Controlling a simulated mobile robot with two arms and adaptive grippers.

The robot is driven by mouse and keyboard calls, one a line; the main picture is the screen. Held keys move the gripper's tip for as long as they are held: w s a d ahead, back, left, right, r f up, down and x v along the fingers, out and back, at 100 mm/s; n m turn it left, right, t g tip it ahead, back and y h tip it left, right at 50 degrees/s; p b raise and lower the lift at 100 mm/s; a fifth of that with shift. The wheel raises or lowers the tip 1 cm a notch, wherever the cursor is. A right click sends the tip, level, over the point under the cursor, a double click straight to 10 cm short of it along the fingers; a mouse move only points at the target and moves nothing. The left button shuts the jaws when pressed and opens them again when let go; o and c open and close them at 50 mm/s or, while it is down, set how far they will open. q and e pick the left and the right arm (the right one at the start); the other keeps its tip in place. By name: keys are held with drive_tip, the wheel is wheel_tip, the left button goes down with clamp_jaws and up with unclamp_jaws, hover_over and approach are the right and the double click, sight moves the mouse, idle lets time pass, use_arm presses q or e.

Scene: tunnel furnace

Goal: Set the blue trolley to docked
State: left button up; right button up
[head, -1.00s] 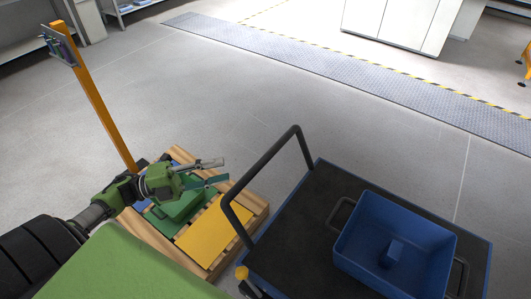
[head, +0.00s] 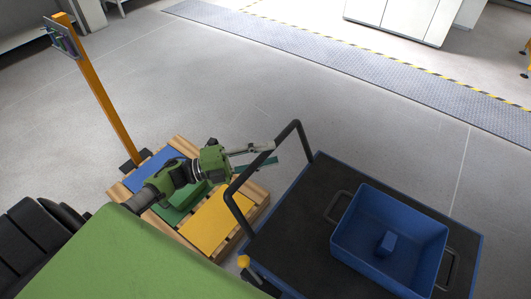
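The blue trolley (head: 310,203) stands at the lower right in the head view, with a black deck and a black push handle (head: 236,190) on its left side. A blue bin (head: 432,243) with dark side handles sits on the deck and holds a small blue block (head: 386,243). My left gripper (head: 274,154) is open, its two fingers spread apart and pointing right toward the handle. In the picture the fingertips lie just left of the handle bar; I cannot tell whether they touch it. Nothing shows between the fingers. My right gripper is out of view.
A wooden pallet (head: 262,205) with blue, green and yellow pieces lies left of the trolley, under my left arm. An orange post (head: 106,110) with a small panel stands behind it. A grey floor strip (head: 350,66) with yellow-black edging crosses the back. The floor between is clear.

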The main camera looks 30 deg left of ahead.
use_arm(q)
clamp_jaws()
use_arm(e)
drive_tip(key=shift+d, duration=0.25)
use_arm(q)
drive_tip(key=shift+d, duration=0.1)
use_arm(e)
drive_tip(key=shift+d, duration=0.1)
